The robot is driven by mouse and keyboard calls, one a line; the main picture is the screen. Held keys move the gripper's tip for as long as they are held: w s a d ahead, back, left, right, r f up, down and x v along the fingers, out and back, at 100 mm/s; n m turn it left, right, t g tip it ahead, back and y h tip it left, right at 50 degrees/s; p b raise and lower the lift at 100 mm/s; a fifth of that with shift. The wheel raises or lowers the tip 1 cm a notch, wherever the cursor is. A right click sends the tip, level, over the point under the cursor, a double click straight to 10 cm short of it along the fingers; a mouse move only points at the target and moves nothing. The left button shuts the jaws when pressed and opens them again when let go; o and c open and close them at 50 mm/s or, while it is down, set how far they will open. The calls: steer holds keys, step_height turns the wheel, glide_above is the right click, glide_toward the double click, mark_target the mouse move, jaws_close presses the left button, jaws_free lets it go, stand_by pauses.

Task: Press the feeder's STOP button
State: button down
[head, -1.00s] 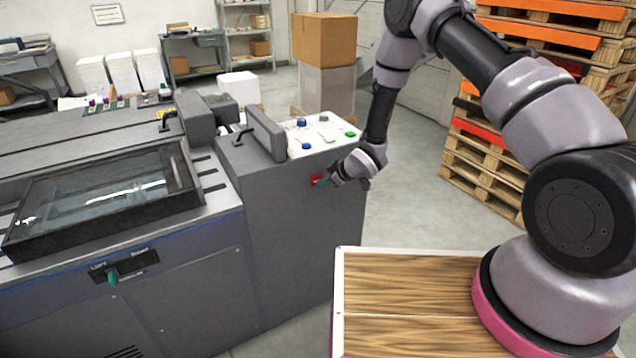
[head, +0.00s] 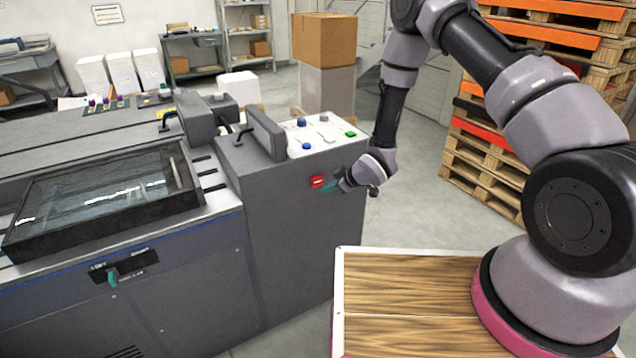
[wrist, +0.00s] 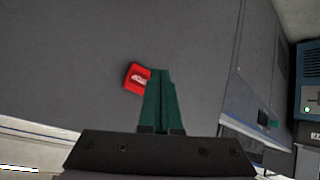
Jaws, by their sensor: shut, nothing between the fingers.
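The STOP button (head: 317,181) is a small red square with white lettering on the grey side panel of the feeder (head: 290,225). In the wrist view the red button (wrist: 136,78) shows just left of the green fingertips, which cover part of its right edge. My gripper (head: 330,187) is shut and empty, its green fingers pointing at the panel just right of the button. In the wrist view the closed fingers (wrist: 161,78) lie side by side. I cannot tell whether the tips touch the panel; in the head view they look a little apart from the button.
A white control panel (head: 322,135) with blue, green and grey buttons tops the feeder. A green-handled selector (head: 112,277) is on the machine's front at left. A wooden-topped surface (head: 405,285) lies below my arm. Stacked pallets (head: 490,165) stand at the right.

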steer(key=shift+s+d, duration=0.8)
steer(key=shift+s, duration=0.35)
steer(key=w+d+r+m+t+h, duration=0.1)
steer(key=w+d+r+m, duration=0.1)
steer(key=d+r, duration=0.5)
steer(key=w+d+r+m+h, duration=0.2)
steer(key=r, duration=0.8)
steer(key=w+d+r+m+t+h, duration=0.1)
steer(key=w+d+r+m, duration=0.1)
steer(key=d+r, duration=0.5)
steer(key=s+d+r+m+h, duration=0.1)
steer(key=s+d+r+m, duration=0.3)
steer(key=s+r, duration=0.5)
steer(key=s+d+r+m+h, duration=0.1)
steer(key=s+d+r+m, duration=0.25)
steer(key=r, duration=0.85)
steer(key=s+d+r+m, duration=0.1)
steer(key=s+r+m, duration=0.1)
steer(key=s, duration=0.7)
steer(key=s+d+r+m, duration=0.1)
steer(key=s+r+m, duration=0.2)
steer(key=s, duration=0.7)
steer(key=shift+d+r+g+y, duration=0.15)
steer(key=shift+r+g+y, duration=0.15)
steer(key=shift+r, duration=0.45)
